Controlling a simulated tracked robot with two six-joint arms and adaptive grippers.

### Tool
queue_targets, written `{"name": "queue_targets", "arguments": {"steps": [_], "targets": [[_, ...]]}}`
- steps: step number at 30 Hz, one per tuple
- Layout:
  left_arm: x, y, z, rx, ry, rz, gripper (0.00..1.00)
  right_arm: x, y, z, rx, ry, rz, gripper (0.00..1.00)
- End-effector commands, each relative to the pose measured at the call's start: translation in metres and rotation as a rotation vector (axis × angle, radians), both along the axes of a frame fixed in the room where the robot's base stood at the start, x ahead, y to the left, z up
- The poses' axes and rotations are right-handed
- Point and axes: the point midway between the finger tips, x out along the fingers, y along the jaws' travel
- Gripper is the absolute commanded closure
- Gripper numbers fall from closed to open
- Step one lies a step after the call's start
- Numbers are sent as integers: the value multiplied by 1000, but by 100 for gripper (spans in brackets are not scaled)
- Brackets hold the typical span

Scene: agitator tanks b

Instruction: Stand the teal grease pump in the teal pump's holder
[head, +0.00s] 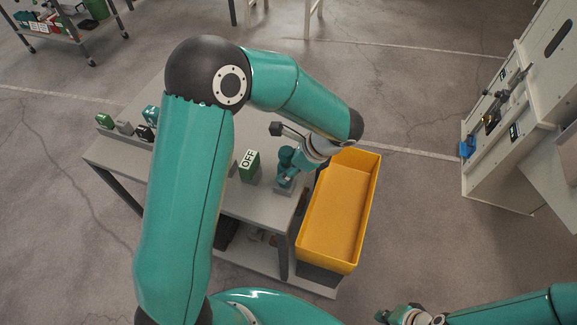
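My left gripper (287,178) reaches down over the right end of the grey table (232,197). A dark teal shape (286,156) shows right at its fingers. It may be the teal grease pump, but gripper and shape are too small and alike to separate, so I cannot tell whether the fingers are shut on it. I cannot make out the teal pump's holder for certain. My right gripper (398,316) is at the bottom edge, low and away from the table, and its fingers are too small to read.
A green block marked OFF (249,165) stands on the table left of my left gripper. A yellow bin (335,218) is just right of the table. Small items (105,121) lie at the table's far left. A pale cabinet (535,110) with mounted tools stands right, beyond open floor.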

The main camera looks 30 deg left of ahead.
Motion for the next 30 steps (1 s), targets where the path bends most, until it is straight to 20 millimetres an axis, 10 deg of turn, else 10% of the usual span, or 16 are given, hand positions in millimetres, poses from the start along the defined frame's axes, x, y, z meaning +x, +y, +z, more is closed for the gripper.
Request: {"name": "queue_targets", "arguments": {"steps": [16, 30], "targets": [[2, -5, 9, 0, -2, 0, 32, 0, 0, 1, 0, 0, 0, 100], [12, -47, 82, -2, -3, -2, 32, 0, 0, 1, 0, 0, 0, 100]]}}
